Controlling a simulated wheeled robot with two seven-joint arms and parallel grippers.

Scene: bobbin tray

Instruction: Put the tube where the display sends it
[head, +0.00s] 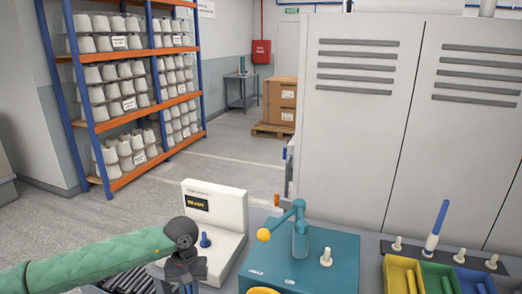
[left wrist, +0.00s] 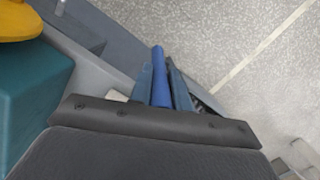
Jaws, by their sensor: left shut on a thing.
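My left gripper (head: 186,276) is low at the front, just in front of the white display unit. In the left wrist view its fingers (left wrist: 161,88) are shut on a blue tube (left wrist: 160,72). In the head view the held tube is mostly hidden by the gripper. The white unit (head: 228,222) has a small black display (head: 197,204) with yellow letters that seem to read READY. Yellow (head: 388,275), green (head: 425,271) and blue (head: 463,284) bins stand at the right. My right gripper is out of view.
Dark rods (head: 130,281) lie at the front left.

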